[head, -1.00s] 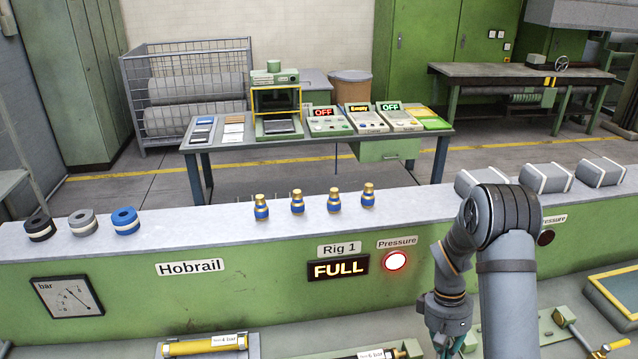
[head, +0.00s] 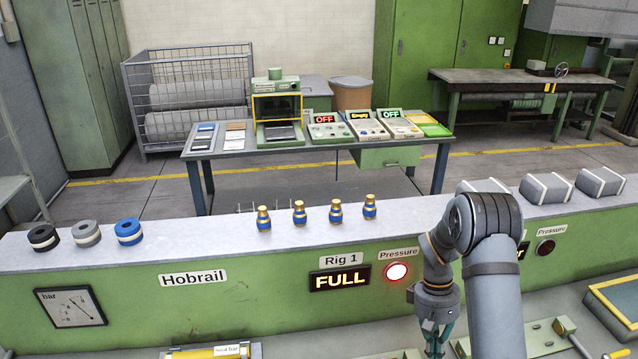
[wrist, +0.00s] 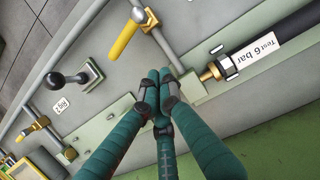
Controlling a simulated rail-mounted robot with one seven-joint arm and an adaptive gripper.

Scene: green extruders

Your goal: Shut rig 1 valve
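The Rig 1 sign (head: 341,260) stands above a lit display reading FULL (head: 340,280), beside a glowing Pressure lamp (head: 397,271). My gripper (head: 436,345) hangs at the bottom of the head view, its tips cut off. In the wrist view, my gripper's (wrist: 162,88) teal fingers converge with the tips together and nothing visible between them. A yellow lever handle (wrist: 124,40) on a pipe lies just beyond the tips, apart from them. I cannot tell whether it is the Rig 1 valve. A black-knobbed lever (wrist: 70,79) stands left, near a Rig 2 label (wrist: 62,105).
A black hose (wrist: 270,45) labelled Test 6 bar, with a brass fitting (wrist: 218,69), lies right of the fingers. Several blue-and-gold fittings (head: 299,213) stand on the green bench's top (head: 200,232). A pressure gauge (head: 70,307) is at left.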

